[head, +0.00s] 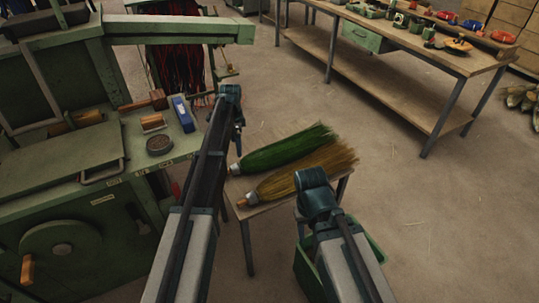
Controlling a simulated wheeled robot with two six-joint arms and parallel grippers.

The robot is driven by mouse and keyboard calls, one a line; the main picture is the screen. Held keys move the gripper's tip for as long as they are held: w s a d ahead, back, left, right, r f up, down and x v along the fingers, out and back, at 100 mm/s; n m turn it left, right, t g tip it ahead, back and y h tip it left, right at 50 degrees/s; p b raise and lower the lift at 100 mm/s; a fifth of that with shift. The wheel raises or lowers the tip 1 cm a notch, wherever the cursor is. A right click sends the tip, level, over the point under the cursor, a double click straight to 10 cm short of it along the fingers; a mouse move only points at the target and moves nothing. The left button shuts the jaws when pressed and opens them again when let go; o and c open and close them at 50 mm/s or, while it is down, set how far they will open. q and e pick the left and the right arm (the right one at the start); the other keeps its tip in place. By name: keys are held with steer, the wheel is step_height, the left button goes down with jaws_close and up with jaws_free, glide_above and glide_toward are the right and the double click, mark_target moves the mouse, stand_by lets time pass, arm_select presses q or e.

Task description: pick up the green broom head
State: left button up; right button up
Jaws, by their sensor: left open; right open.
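The green broom head (287,149) lies on a small wooden table, its bristles fanning to the upper right and its narrow bound end at the left. A straw-yellow broom head (305,172) lies beside it, nearer to me. My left gripper (238,137) is small and partly hidden by my arm; it is open, just left of and above the green head's bound end, apart from it. My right arm's teal joint covers part of the small table's right side; its gripper is hidden.
The small table (262,206) stands clear of the green machine (60,190) at the left, which holds a blue box (183,114) and a round tin (159,144). A long workbench (400,75) with tools stands at the back right. The floor at right is free.

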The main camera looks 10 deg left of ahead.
mark_target(237, 164)
arm_select(q)
steer(key=shift+w+a+f, duration=0.2)
steer(key=shift+w+a, duration=0.25)
steer(key=shift+w, duration=0.2)
arm_select(e)
steer(key=shift+w+d+f, duration=0.15)
steer(key=shift+w+f, duration=0.1)
steer(key=shift+w, duration=0.05)
arm_select(q)
step_height(237, 164, down, 8)
steer(key=b, duration=0.8)
steer(key=shift+f+b, duration=0.25)
steer(key=shift+b, duration=0.15)
arm_select(e)
step_height(237, 164, down, 8)
steer(key=shift+f, duration=0.2)
arm_select(q)
step_height(237, 164, down, 5)
steer(key=b, duration=0.5)
steer(key=shift+s+f, duration=0.1)
steer(key=shift+f, duration=0.05)
arm_select(e)
step_height(237, 164, down, 5)
steer(key=shift+f, duration=0.1)
arm_select(q)
jaws_close()
